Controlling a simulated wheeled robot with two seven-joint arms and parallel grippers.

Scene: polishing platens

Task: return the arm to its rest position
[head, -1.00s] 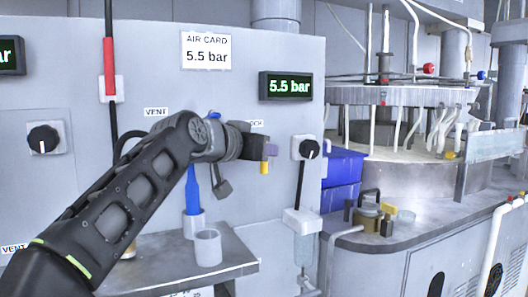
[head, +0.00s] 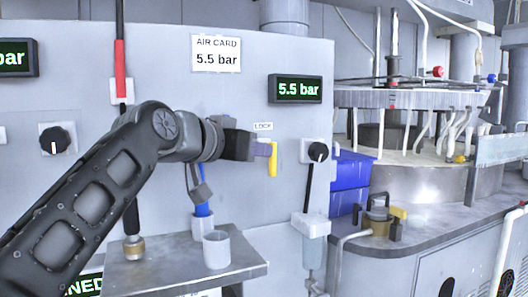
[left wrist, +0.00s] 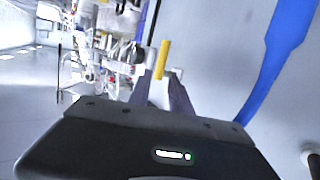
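My left arm comes in from the left of the head view. Its gripper (head: 263,149) is in front of the grey panel (head: 240,90), just below the LOCK label (head: 263,126). The yellow lock handle (head: 273,160) hangs upright on the panel at the fingertips. In the left wrist view the handle (left wrist: 163,58) stands beyond the two dark fingers (left wrist: 161,84). The fingers are apart, with a pale gap between them and nothing held. Whether a finger touches the handle is not clear. My right gripper is not in view.
A metal shelf (head: 150,270) below the arm holds a grey cup (head: 216,250) and a blue-handled tool (head: 203,209). Black knobs (head: 318,151) are on the panel. Blue bins (head: 350,172) and the round polishing machine (head: 420,182) stand at right.

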